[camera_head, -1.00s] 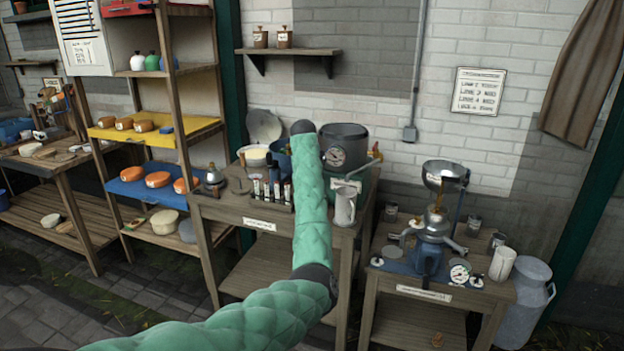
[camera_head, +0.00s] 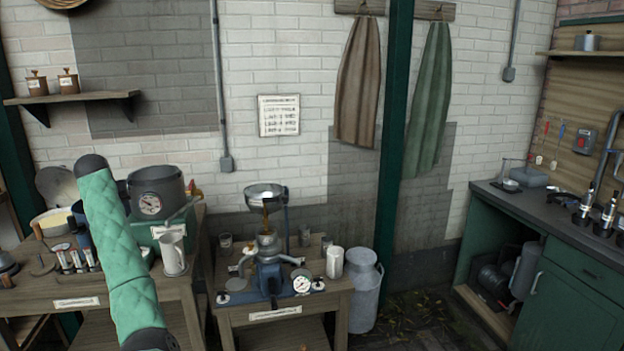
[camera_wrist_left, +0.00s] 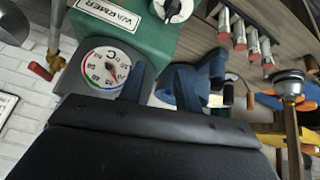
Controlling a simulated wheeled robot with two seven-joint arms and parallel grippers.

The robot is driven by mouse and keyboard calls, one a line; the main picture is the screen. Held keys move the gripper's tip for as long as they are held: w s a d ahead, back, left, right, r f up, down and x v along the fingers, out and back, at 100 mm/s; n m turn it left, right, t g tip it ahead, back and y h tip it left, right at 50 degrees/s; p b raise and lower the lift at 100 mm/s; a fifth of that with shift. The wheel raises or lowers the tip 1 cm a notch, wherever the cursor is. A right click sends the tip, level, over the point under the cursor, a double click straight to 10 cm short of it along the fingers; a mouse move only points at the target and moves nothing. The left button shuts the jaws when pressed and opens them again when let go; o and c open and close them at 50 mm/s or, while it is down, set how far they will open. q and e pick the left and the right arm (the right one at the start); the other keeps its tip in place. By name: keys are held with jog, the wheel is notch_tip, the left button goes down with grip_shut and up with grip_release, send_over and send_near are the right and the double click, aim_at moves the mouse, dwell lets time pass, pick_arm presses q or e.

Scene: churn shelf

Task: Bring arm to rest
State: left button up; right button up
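My left arm, in a green quilted sleeve, rises at the lower left of the head view, in front of the work table (camera_head: 60,290). Its gripper cannot be made out clearly there. In the left wrist view two dark blue fingers of my left gripper (camera_wrist_left: 168,80) stand apart, with no held object visible between them. Beyond them are a green warmer box (camera_wrist_left: 140,30) and a white dial gauge (camera_wrist_left: 110,68). My right gripper is in neither view.
The warmer with a grey pot (camera_head: 155,190) and a metal jug (camera_head: 174,254) stand close to my left arm. Several vials (camera_wrist_left: 240,35) are nearby. A separator (camera_head: 268,265) stands on a low table beside a milk can (camera_head: 363,290). A green cabinet (camera_head: 560,300) is at right.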

pick_arm(q)
jog(key=s+d+r+t+y, duration=0.1)
jog(key=s+d+r+t, duration=0.1)
jog(key=d+r, duration=0.3)
jog(key=s+d+r+t+y, duration=0.1)
jog(key=s+d+r, duration=0.15)
jog(key=r, duration=0.45)
jog(key=s+d+f+m+t+h, duration=0.1)
jog(key=s+d+f, duration=0.3)
jog(key=d, duration=0.3)
jog(key=s+d+f+m, duration=0.1)
jog(key=s+d+f, duration=0.4)
jog(key=d, duration=0.2)
jog(key=s+d+f+m+g+h, duration=0.1)
jog(key=s+d+f+m, duration=0.1)
jog(key=s+d+f, duration=0.85)
jog(key=s+d+f+m+g+h, duration=0.2)
jog(key=s+d+f, duration=0.5)
jog(key=s+f, duration=0.6)
jog(key=s+d+f+g, duration=0.2)
jog(key=s+f+g, duration=0.1)
jog(key=s+f, duration=0.8)
jog(key=s+d+f+m+g, duration=0.1)
jog(key=s+d+f+g, duration=0.2)
jog(key=s+f, duration=0.8)
jog(key=s, duration=0.6)
jog(key=shift+d+h, duration=0.3)
jog(key=shift+s, duration=0.1)
